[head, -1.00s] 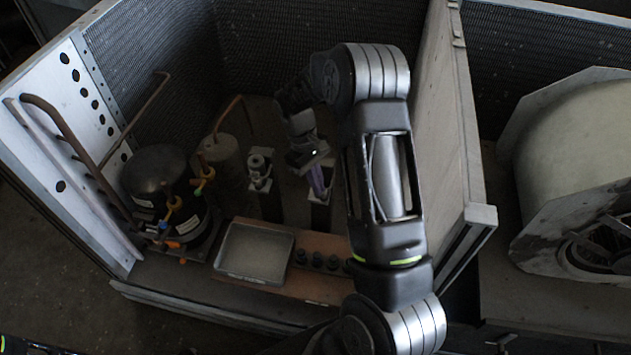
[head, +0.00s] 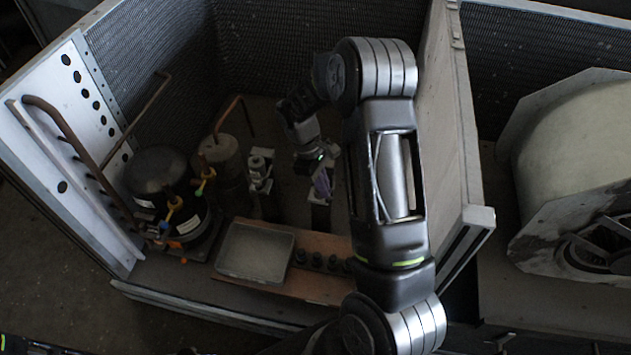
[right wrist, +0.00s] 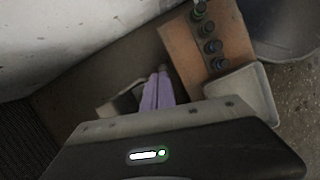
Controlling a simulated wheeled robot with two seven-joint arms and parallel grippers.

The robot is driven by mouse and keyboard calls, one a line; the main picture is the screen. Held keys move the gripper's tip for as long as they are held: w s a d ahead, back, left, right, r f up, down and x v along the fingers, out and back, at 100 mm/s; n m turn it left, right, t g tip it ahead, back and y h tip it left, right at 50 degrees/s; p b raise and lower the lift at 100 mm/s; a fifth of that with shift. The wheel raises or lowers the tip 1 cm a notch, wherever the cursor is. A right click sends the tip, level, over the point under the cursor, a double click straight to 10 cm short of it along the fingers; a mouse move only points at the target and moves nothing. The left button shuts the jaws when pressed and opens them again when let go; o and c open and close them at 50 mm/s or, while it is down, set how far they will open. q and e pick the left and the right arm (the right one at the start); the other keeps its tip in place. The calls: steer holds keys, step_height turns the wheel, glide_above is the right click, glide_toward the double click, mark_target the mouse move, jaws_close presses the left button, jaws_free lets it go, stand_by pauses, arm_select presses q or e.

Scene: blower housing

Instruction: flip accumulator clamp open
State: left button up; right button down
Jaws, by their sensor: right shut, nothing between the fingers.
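A grey-tan cylinder (head: 222,158), which looks like the accumulator, stands in the housing beside the black compressor (head: 158,178), with a copper pipe rising from it. I cannot make out a clamp on it for certain. My right gripper (head: 322,184) is to the right of the cylinder, pointing down by a dark post with a pale top. In the right wrist view its purple fingers (right wrist: 157,92) are together and empty, with a pale block close beside them; I cannot tell whether they touch. My left gripper is not in view.
A second dark post with a metal top (head: 260,172) stands between cylinder and gripper. A pale tray (head: 289,240) and several black knobs (head: 317,260) sit on a brown board (head: 325,288) in front. A divider wall (head: 452,130) rises close to my right arm.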

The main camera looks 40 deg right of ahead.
steer(key=s+n, duration=0.1)
steer(key=n, duration=0.1)
steer(key=s+d+n+h, duration=0.1)
steer(key=shift+d+n+t+p, duration=0.25)
steer(key=shift+n+t+p, duration=0.05)
steer(key=shift+n+p, duration=0.1)
steer(key=d+n, duration=0.1)
steer(key=n, duration=0.1)
steer(key=s+d+n+t+p, duration=0.1)
steer(key=d+n, duration=0.1)
steer(key=s+d+n+h, duration=0.1)
steer(key=n, duration=0.2)
steer(key=shift+d+t+p, duration=0.15)
steer(key=shift+t+p, duration=0.15)
steer(key=shift+t, duration=0.1)
steer(key=shift+w, duration=0.8)
